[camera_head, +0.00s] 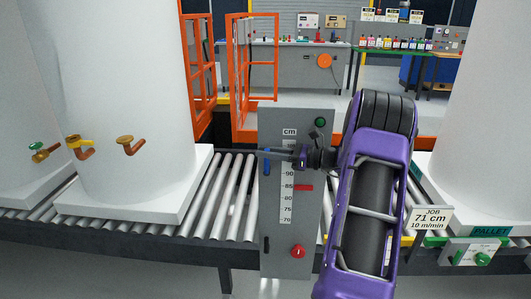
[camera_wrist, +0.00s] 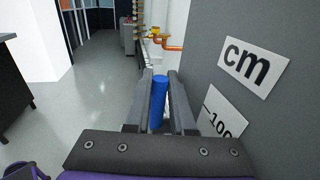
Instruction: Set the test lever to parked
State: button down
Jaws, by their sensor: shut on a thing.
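A grey control panel (camera_head: 308,235) stands in front of the roller conveyor, with a "cm" scale (camera_head: 287,190) on its face. A blue upright handle (camera_head: 267,168), which looks like the test lever, is at the panel's left edge near the scale's upper part. My gripper (camera_head: 270,154) reaches across the panel from the right, with its fingers at this handle. In the wrist view the blue handle (camera_wrist: 158,102) stands between the two dark fingers, and my gripper is shut on it. No marking for parked is readable.
The panel also carries a red pointer (camera_head: 304,188) near 85, a red knob (camera_head: 298,251) and a green button (camera_head: 320,122). White tanks (camera_head: 125,80) stand on the conveyor (camera_head: 228,195). A job sign (camera_head: 432,217) reads 71 cm, 10 m/min.

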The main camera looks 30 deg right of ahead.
jog(key=c, duration=0.9)
grip_release()
jog(key=shift+o, duration=0.7)
jog(key=shift+r, duration=0.1)
